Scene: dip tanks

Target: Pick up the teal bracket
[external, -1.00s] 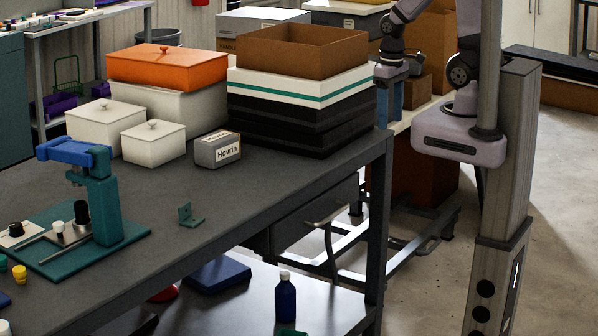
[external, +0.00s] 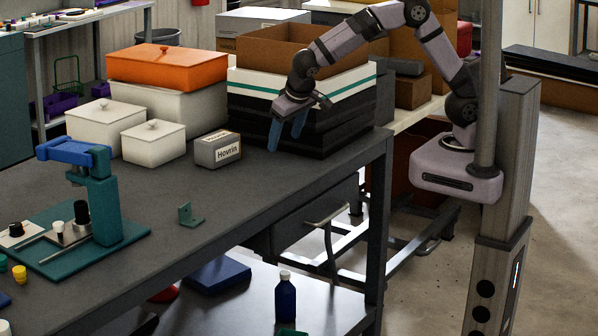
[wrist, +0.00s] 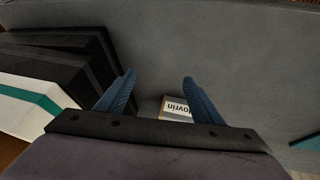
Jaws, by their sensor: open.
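The teal bracket (external: 188,215) is a small L-shaped piece on the dark grey bench top (external: 262,187), right of the teal press, in the external view. One of its legs stands up. My gripper (external: 287,132) is open and empty, with blue fingers pointing down. It hangs in front of the black boxes, behind and to the right of the bracket and well apart from it.
A grey Hovrin box (external: 218,150) stands left of my gripper. Stacked black boxes (external: 265,128) stand close behind it. White lidded boxes (external: 153,143) and an orange one (external: 167,68) are farther left. The teal press (external: 105,205) stands left of the bracket. Bench between is clear.

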